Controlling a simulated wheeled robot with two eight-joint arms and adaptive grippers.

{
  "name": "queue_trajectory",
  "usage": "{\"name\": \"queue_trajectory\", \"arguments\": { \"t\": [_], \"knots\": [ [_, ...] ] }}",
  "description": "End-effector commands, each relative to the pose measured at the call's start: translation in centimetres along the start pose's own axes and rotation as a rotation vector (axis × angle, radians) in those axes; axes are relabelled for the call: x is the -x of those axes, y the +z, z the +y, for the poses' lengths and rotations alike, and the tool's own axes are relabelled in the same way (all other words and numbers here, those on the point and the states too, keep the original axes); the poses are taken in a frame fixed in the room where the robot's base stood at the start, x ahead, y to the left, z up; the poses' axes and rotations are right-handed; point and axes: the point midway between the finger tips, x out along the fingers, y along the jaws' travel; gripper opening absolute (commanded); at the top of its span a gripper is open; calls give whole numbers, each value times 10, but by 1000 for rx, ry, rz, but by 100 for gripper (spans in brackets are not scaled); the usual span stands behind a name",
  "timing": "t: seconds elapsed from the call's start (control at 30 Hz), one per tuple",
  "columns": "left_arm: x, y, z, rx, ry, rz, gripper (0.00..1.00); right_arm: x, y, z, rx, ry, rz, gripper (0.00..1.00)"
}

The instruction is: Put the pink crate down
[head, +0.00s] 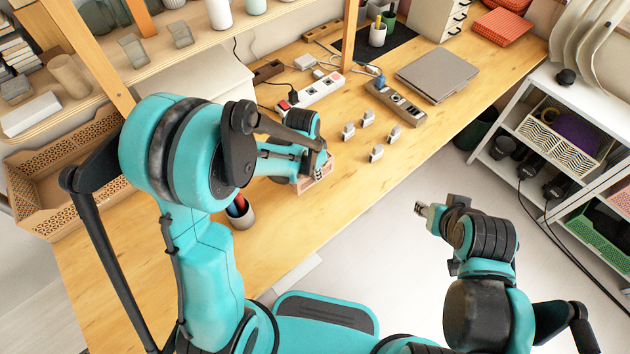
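The small pink crate (326,174) shows at the end of my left arm, over the wooden table (285,232). My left gripper (318,164) is at the crate and appears shut on it. The gripper and arm hide much of the crate. I cannot tell whether its underside touches the table. My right gripper (424,211) is off the table's right side, over the pale floor, with nothing visible in it. Its finger opening is not clear from this angle.
Several small grey blocks (377,153) stand right of the crate. Power strips (397,103), a laptop (437,74) and a pen cup (240,212) are also on the table. Bare tabletop lies in front of the crate. A white shelf (512,172) stands at right.

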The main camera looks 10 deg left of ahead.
Motion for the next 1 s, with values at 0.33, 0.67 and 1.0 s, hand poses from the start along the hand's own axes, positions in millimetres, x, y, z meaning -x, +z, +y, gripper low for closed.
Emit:
{"name": "queue_trajectory", "arguments": {
  "t": [0.33, 0.67, 1.0],
  "knots": [
    [-38, 6, 0, 1, 0, 0, 0, -13, 10, 0, 0, 0, 0, 40],
    [-40, 6, 0, 1, 0, 0, 12, -15, 11, 0, 0, 0, 0, 40],
    [-39, 6, 0, 1, 0, 0, 26, -14, 10, 0, 0, 0, 0, 40]
  ]
}}
